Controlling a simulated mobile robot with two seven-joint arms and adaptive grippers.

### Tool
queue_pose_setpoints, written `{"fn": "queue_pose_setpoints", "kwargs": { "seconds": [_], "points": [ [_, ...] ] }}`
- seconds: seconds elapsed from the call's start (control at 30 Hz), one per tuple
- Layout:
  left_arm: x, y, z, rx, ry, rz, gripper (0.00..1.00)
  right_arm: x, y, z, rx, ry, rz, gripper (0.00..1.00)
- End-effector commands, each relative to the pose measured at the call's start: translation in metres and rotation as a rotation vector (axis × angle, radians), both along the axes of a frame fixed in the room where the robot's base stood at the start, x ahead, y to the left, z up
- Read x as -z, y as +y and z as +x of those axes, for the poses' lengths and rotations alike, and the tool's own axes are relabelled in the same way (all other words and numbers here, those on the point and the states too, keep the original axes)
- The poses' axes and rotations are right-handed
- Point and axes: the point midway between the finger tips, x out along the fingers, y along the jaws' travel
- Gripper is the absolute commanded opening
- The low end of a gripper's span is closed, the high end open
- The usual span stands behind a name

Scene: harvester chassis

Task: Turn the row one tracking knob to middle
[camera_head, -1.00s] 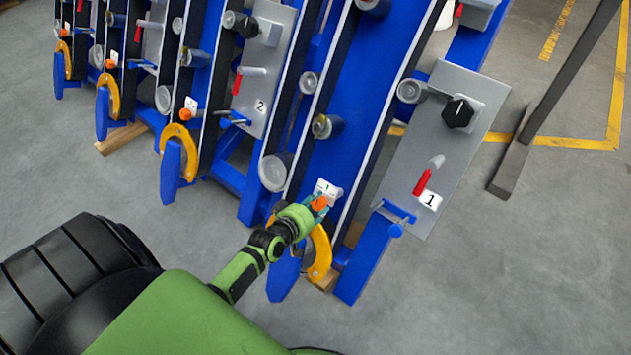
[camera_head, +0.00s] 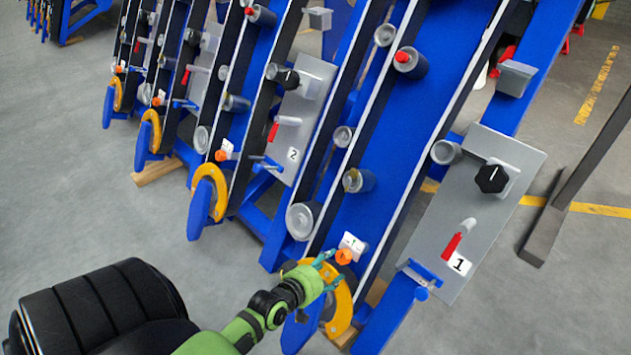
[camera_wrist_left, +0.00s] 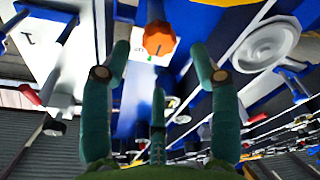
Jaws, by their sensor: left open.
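The orange knob (camera_head: 344,257) sits beside a small white label plate (camera_head: 352,243) at the lower end of the front blue row, whose panel is marked 1. My left gripper (camera_head: 331,271) is open just in front of the knob, at its lower left. In the left wrist view the orange knob (camera_wrist_left: 158,38) is ahead, between the spread fingers (camera_wrist_left: 160,62) and slightly above them, with nothing gripped. I cannot tell whether the fingers touch it. The knob's pointer setting cannot be read. My right gripper is out of view.
A grey panel (camera_head: 450,235) marked 1 carries a black knob (camera_head: 491,178) and a red-handled lever (camera_head: 455,243). A yellow ring guard (camera_head: 338,308) lies just below the gripper. Similar blue rows continue left. Grey floor is open at the left.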

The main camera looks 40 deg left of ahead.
Motion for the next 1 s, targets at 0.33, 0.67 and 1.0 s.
{"fn": "queue_pose_setpoints", "kwargs": {
  "seconds": [0.33,0.67,1.0],
  "points": [
    [-0.024,0.000,-0.051,-0.001,-0.003,0.001,0.61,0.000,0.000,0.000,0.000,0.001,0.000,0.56],
    [-0.027,0.000,-0.056,-0.002,-0.004,0.001,0.61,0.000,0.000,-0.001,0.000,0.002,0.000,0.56],
    [-0.026,-0.001,-0.056,0.001,-0.001,0.002,0.61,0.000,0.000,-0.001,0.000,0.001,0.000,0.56]
  ]
}}
